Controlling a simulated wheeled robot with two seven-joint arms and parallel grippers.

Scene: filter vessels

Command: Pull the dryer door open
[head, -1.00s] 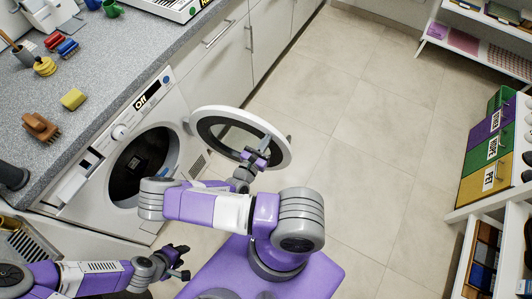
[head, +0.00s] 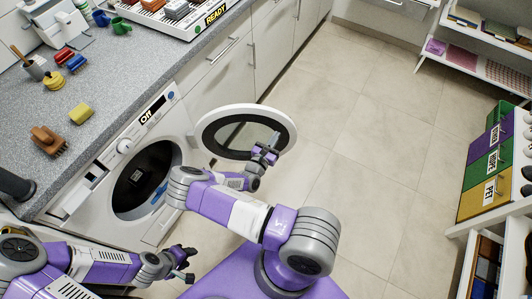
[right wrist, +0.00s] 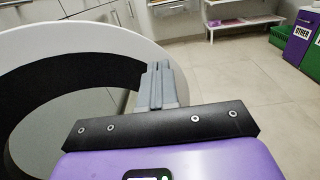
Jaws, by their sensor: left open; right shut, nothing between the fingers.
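The dryer (head: 97,205) stands under the counter at the left, its round drum opening (head: 143,182) uncovered and dark. Its round white door (head: 288,122) with a dark ring and glass stands swung wide open, out over the floor. My right gripper (head: 270,146) is shut and empty in front of the door's outer part. In the right wrist view its closed fingers (right wrist: 157,72) overlap the white door rim (right wrist: 100,28); I cannot tell whether they touch it. My left gripper (head: 190,264) is open and empty, low in front of the dryer.
The counter (head: 120,63) holds a brown brush (head: 48,140), a yellow sponge (head: 81,114) and a tray rack (head: 180,14). White cabinets (head: 275,50) continue beyond the dryer. Coloured bins (head: 492,155) stand at the right. The tiled floor (head: 375,150) between is clear.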

